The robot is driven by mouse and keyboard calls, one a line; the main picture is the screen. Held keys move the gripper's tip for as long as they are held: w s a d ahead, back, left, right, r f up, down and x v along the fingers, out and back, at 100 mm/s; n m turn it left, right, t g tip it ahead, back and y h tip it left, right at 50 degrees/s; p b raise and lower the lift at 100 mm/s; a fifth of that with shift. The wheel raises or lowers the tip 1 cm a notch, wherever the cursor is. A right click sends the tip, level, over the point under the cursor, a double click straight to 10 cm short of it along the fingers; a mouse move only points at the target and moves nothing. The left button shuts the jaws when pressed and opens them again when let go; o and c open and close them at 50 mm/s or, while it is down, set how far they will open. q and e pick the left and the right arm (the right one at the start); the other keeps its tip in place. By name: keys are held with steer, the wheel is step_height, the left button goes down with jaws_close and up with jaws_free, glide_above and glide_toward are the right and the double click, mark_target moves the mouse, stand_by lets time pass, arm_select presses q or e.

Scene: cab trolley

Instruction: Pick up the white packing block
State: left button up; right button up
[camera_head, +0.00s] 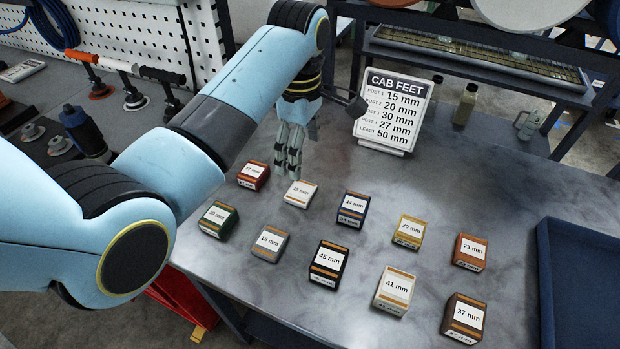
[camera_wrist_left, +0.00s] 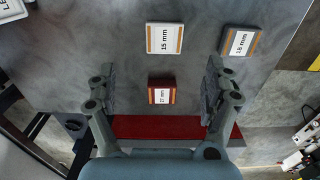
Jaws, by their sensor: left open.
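The white packing block (camera_head: 299,193), labelled 15 mm with orange stripes, lies on the grey table in the back row, between a red block and a dark blue block. In the left wrist view the white block (camera_wrist_left: 164,50) lies ahead of the fingers, near the top centre. My left gripper (camera_head: 288,165) is open and empty, above the table just behind and left of the white block in the head view. In the left wrist view its fingers (camera_wrist_left: 160,78) stand wide apart, with the red 27 mm block (camera_wrist_left: 162,82) between them in the picture. My right gripper is out of view.
Close neighbours are the red block (camera_head: 253,169), the grey 18 mm block (camera_head: 269,243) and the blue 34 mm block (camera_head: 352,209). Several other blocks stand in front and right. A CAB FEET sign (camera_head: 393,112) stands behind. A blue tray (camera_head: 545,285) is at right.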

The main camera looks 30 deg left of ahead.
arm_select(q)
glide_above(304, 192)
steer(key=f, duration=0.4)
steer(key=shift+a+f, duration=0.3)
steer(key=shift+w+f, duration=0.1)
steer(key=shift+f, duration=0.2)
steer(key=f, duration=0.4)
steer(key=shift+d+f, duration=0.25)
steer(key=shift+f, duration=0.3)
steer(key=c, duration=1.2)
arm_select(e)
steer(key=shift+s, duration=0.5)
arm_select(q)
steer(key=shift+r, duration=0.1)
